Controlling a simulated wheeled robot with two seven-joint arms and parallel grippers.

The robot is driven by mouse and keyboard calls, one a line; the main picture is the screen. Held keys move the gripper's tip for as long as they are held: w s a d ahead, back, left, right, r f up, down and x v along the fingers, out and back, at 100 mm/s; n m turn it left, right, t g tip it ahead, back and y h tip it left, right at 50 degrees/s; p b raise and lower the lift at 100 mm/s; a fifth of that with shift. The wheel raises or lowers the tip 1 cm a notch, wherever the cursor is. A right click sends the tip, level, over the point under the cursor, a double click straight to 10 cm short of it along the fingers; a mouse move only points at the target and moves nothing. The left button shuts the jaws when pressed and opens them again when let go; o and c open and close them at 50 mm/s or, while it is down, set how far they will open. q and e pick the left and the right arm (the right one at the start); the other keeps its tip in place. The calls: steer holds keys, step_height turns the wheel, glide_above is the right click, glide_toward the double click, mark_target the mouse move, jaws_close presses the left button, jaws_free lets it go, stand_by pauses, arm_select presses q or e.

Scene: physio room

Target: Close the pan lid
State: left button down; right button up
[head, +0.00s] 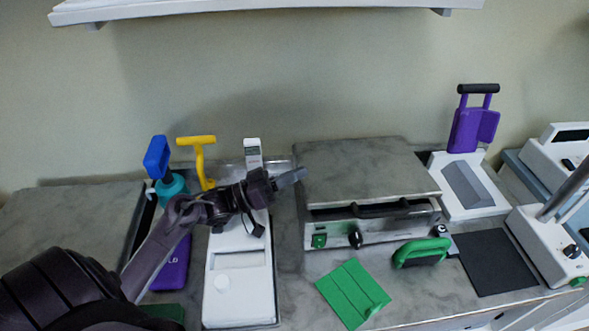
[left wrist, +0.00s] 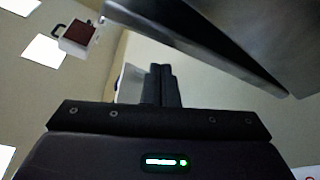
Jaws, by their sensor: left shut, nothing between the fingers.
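The pan is a metal box unit with a front panel (head: 380,232) bearing a green switch and a black knob. Its broad grey lid (head: 365,170) lies almost flat over it. A dark gap and a black handle bar (head: 380,210) show under the lid's front edge; I cannot tell whether the lid is fully seated. My left gripper (head: 291,177) is shut and empty, beside the lid's left edge; contact is unclear. In the left wrist view its fingers (left wrist: 163,85) are together, below a large dark metal surface, likely the lid. My right gripper is not in view.
A white device (head: 238,285) stands under my left arm. A white stand with a purple holder (head: 474,128) is right. A shelf (head: 260,8) hangs above.

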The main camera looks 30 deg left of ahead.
arm_select(q)
steer(key=shift+f, duration=0.1)
stand_by(0.4)
steer(key=s+a+b, duration=0.4)
steer(key=s+a, duration=0.6)
steer(key=s, duration=0.1)
steer(key=shift+a+f, duration=0.15)
steer(key=shift+f, duration=0.25)
